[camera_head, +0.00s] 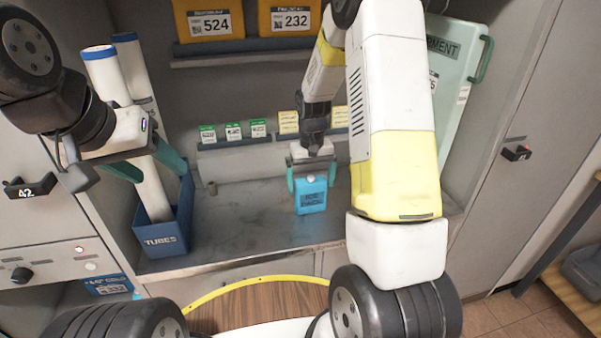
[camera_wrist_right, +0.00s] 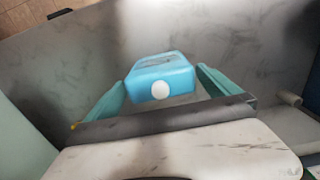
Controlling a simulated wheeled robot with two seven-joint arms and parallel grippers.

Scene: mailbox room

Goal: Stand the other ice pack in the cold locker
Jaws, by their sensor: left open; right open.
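A blue ice pack (camera_head: 311,196) with a white cap stands upright on the grey counter of the open bay. My right gripper (camera_head: 312,182) has come down over it from above, with one teal finger on each side. In the right wrist view the ice pack (camera_wrist_right: 162,76) sits between the spread fingers, with a small gap at least on the right; the gripper is open. A blue cold label (camera_head: 107,285) shows low at the left; the inside of the cold locker is not visible.
The blue tubes bin (camera_head: 163,241) holds tall white tubes at the left of the counter (camera_head: 250,220). Small green and yellow cartons line the back ledge. Yellow bins 524 (camera_head: 211,22) and 232 (camera_head: 290,20) sit above. A pale green case (camera_head: 455,75) leans at the right.

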